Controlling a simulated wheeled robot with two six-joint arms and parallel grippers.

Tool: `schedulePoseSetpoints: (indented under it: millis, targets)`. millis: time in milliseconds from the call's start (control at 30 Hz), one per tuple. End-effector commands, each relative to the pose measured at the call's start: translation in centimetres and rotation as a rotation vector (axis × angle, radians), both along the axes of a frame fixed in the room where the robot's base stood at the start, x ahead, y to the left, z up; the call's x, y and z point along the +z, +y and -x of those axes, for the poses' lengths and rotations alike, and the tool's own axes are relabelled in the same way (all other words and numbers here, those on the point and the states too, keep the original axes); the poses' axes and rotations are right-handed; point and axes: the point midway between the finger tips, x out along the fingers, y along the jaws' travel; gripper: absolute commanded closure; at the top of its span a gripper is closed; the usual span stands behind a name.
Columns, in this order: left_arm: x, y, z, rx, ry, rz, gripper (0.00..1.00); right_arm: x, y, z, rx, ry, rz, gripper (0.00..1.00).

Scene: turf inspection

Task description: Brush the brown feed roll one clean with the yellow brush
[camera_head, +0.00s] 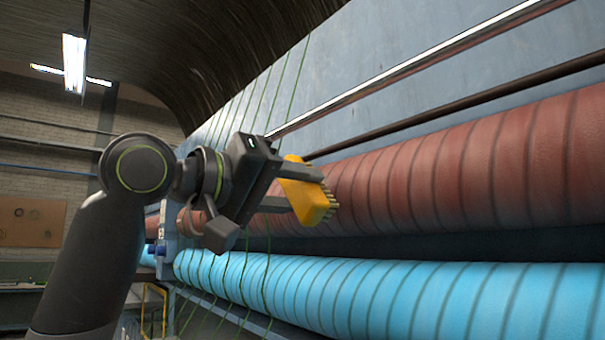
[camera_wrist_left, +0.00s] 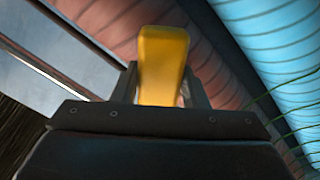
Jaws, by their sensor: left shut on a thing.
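The brown feed roll (camera_head: 440,180) is a long reddish-brown cylinder with dark spiral lines, running from the middle to the right edge in the head view. It also shows in the left wrist view (camera_wrist_left: 215,65). My left gripper (camera_head: 300,190) is shut on the yellow brush (camera_head: 303,197). In the left wrist view the brush (camera_wrist_left: 162,60) stands between the two fingers. My right gripper is not in view.
A light blue roll (camera_head: 400,295) with dark lines lies below the brown one. A shiny metal bar (camera_head: 400,72) and a dark bar (camera_head: 470,100) run above it, before a grey-blue panel (camera_head: 400,40). Thin green strands (camera_head: 225,270) hang near my left arm.

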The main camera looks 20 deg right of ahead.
Motion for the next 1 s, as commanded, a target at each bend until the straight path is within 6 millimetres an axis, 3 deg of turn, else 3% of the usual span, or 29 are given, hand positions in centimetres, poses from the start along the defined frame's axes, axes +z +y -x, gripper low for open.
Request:
schedulePoseSetpoints:
  millis: [1000]
  targets:
    - [0.0, -1.7, -0.6, 0.000, 0.000, 0.000, 0.79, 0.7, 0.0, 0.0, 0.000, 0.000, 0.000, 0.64]
